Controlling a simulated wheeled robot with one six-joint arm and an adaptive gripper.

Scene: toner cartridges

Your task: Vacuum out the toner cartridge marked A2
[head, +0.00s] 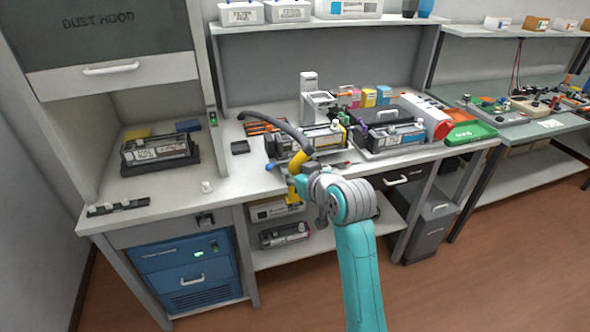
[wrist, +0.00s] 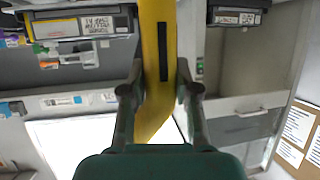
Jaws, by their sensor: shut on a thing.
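My gripper (head: 305,182) is shut on a yellow vacuum wand (head: 299,160), which a grey hose (head: 275,121) runs into. In the wrist view the wand passes between the fingers of my gripper (wrist: 160,82). A dark cartridge (head: 160,147) sits on a black stand inside the dust hood. Another cartridge (head: 322,138) with a yellow part lies on the bench behind the wand, partly hidden by it. A third cartridge (head: 398,136) lies on a grey tray to its right. I cannot make out an A2 mark for sure; a cartridge label (wrist: 70,28) in the wrist view is upside down.
The dust hood (head: 100,68) has its sash raised. A black strip (head: 118,207) and a small white piece (head: 206,187) lie near the bench's front left. A green box (head: 470,132) is at the right end. Another cartridge (head: 284,235) is on the lower shelf.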

